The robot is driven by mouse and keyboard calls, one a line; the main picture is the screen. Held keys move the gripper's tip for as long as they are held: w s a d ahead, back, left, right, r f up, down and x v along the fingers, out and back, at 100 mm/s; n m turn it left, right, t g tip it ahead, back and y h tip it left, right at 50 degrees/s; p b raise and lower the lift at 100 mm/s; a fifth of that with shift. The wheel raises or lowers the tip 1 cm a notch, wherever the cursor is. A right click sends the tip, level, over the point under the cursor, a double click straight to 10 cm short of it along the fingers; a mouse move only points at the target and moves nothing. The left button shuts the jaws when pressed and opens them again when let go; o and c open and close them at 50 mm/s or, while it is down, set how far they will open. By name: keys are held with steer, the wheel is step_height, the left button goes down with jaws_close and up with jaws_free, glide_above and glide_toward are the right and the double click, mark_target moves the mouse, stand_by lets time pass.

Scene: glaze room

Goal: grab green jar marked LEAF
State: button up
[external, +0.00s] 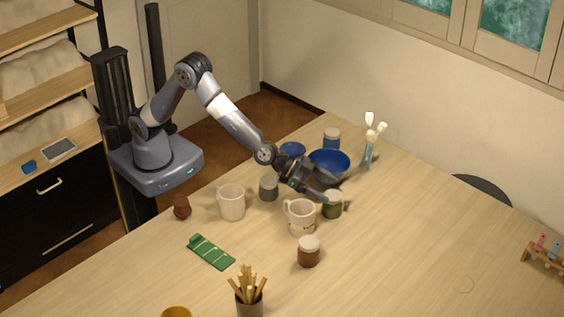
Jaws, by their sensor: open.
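A green jar (331,210) with a pale lid stands on the wooden table, just right of a cream mug. No LEAF marking can be read at this size. My gripper (333,197) is open, low over the table, with its fingertips at the top of the green jar and partly hiding its lid. I cannot tell whether the fingers touch it or reach around it.
Close by stand a cream mug (301,219), a grey jar (268,190), a blue bowl (330,162), a blue jar (332,138) and a brown jar (308,254). A larger white mug (231,204) stands left. The table's right side is mostly clear.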

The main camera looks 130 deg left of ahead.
mark_target(331, 195)
step_height(331, 195, down, 2)
steer(key=shift+f, duration=0.15)
steer(key=shift+w+a+p, duration=0.2)
steer(key=shift+w, duration=0.3)
steer(key=shift+w+a+p, duration=0.15)
steer(key=shift+w+a, duration=0.05)
steer(key=shift+w, duration=0.3)
steer(key=shift+w+a+f, duration=0.15)
steer(key=shift+w+f, duration=0.05)
steer(key=shift+w, duration=0.1)
steer(key=shift+c, duration=0.4)
